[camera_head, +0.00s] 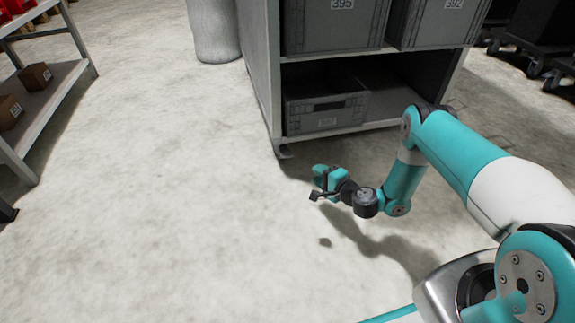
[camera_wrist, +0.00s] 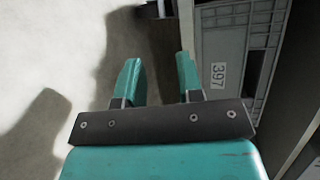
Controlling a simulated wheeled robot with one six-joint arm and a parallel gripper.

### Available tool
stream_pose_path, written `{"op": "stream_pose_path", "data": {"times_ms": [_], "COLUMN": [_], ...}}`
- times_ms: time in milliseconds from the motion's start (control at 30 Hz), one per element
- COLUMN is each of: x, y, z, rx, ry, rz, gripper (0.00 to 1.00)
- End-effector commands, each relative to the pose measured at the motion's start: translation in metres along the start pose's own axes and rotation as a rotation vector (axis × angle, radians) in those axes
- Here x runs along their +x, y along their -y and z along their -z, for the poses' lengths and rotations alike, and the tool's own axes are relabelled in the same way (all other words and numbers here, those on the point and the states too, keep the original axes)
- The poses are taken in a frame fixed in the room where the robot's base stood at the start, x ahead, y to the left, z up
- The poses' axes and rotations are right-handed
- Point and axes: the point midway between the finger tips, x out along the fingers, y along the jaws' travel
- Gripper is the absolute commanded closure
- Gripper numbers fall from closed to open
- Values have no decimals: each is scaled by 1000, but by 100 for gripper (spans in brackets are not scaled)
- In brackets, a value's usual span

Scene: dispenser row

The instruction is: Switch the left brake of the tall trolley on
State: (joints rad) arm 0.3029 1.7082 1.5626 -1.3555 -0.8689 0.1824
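The tall trolley (camera_head: 262,75) stands at the top centre of the head view, a grey frame holding grey crates. A small dark foot or caster (camera_head: 284,152) shows under its front left corner. The left brake itself is too small to make out there. My gripper (camera_head: 322,182) is low over the floor, in front of the trolley and a little right of that corner, apart from it. In the wrist view my gripper (camera_wrist: 160,62) has its two teal fingers apart with nothing between them. A small dark part (camera_wrist: 152,10) lies beyond the fingertips at the top edge, perhaps the caster.
A crate (camera_head: 325,110) sits on the trolley's lowest shelf; its label 397 shows in the wrist view (camera_wrist: 218,75). A shelf rack (camera_head: 60,85) with small boxes stands at left, and a pale round post (camera_head: 213,30) behind. The floor between is clear.

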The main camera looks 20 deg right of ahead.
Motion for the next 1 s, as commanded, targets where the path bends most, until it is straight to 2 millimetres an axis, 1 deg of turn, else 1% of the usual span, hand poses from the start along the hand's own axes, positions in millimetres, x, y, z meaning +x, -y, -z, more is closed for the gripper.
{"op": "stream_pose_path", "data": {"times_ms": [167, 500, 700, 833, 1000], "x": [27, 106, 145, 161, 170], "y": [-3, -6, -4, -2, 0], "z": [0, -2, -2, -1, -1], "rx": [-6, -10, -7, -5, -3], "ry": [3, 6, 3, 4, 2], "rz": [5, 5, 5, 3, 1], "gripper": [66, 66, 66, 66, 66]}}
